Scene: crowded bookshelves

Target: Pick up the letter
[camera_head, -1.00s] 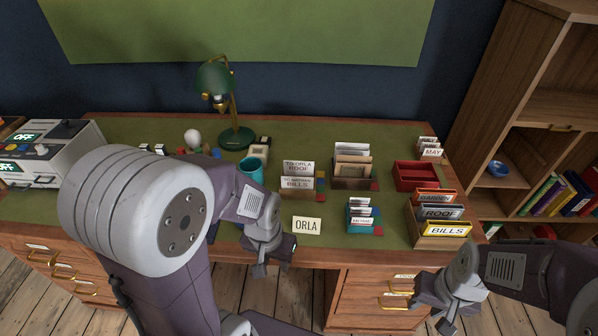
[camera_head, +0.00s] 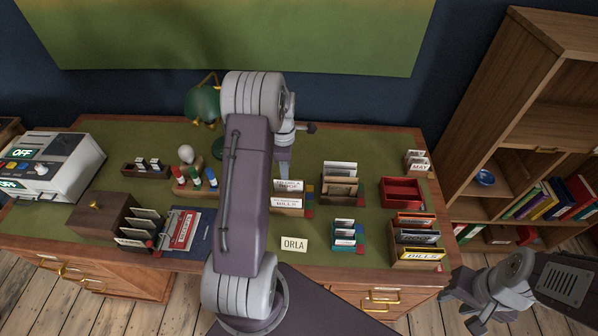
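Several pale letters stand upright in the small wooden holder (camera_head: 289,211) in the middle of the desk. The rear one is a white letter (camera_head: 288,187) whose label reads roughly "TO ORLA ROOF"; the front one is a letter (camera_head: 285,203) marked "BILLS". My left gripper (camera_head: 297,148) is over the desk just behind and above these letters, its fingers apart and nothing seen between them. My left arm hides the desk to their left. My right gripper (camera_head: 462,307) is open and empty, low beyond the desk's front right edge.
An "ORLA" card (camera_head: 294,244) stands in front. A green lamp (camera_head: 202,102) stands behind my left arm.

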